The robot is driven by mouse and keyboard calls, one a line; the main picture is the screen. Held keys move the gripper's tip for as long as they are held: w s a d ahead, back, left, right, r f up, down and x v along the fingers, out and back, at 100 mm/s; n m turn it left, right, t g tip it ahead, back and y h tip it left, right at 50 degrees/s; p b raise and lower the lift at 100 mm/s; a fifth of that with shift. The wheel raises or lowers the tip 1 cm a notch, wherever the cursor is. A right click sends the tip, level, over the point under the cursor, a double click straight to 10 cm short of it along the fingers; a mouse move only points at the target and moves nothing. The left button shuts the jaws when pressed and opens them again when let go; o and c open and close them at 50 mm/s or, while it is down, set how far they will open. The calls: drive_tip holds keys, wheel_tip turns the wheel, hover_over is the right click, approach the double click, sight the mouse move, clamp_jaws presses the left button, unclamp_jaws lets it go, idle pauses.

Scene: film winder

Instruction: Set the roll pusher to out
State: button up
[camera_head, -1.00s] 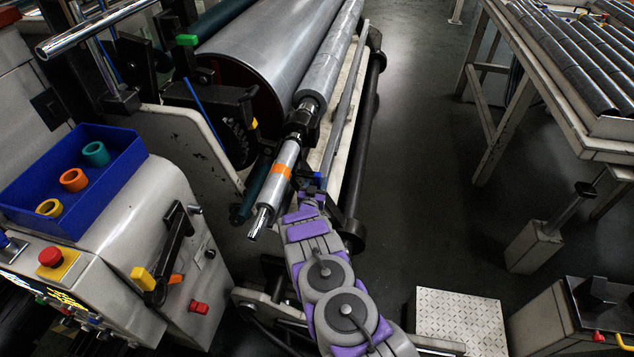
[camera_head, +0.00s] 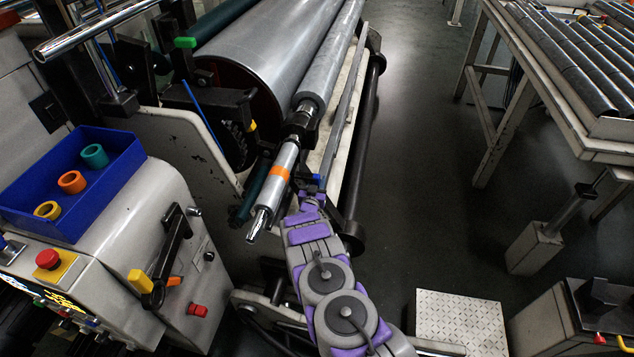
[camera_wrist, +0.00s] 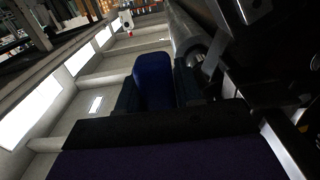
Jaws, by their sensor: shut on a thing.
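A blue handle (camera_wrist: 153,80) stands between the dark fingers of my gripper (camera_wrist: 157,90) in the wrist view. It looks like the roll pusher's handle, but no label shows. My gripper is shut on it. In the head view my gripper (camera_head: 312,186) is at the near end of the pale machine rail, and a small bit of the blue handle (camera_head: 318,178) shows there. The pusher's lower part and linkage are hidden by my gripper and arm.
A silver shaft with an orange band (camera_head: 280,172) sticks out just left of my gripper. A large metal roller (camera_head: 270,50) lies behind it. A control cabinet with a blue bin (camera_head: 75,215) stands at left. Open floor (camera_head: 420,200) lies to the right.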

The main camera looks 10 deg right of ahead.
drive_tip(key=shift+a, duration=0.1)
clamp_jaws()
drive_tip(key=shift+s, duration=0.1)
drive_tip(key=p+v, duration=0.3)
drive_tip(key=v, duration=0.9)
drive_tip(key=shift+p, duration=0.35)
drive_tip(key=shift+s+a, duration=0.15)
drive_tip(key=o, duration=0.9)
unclamp_jaws()
drive_tip(key=shift+f, duration=0.1)
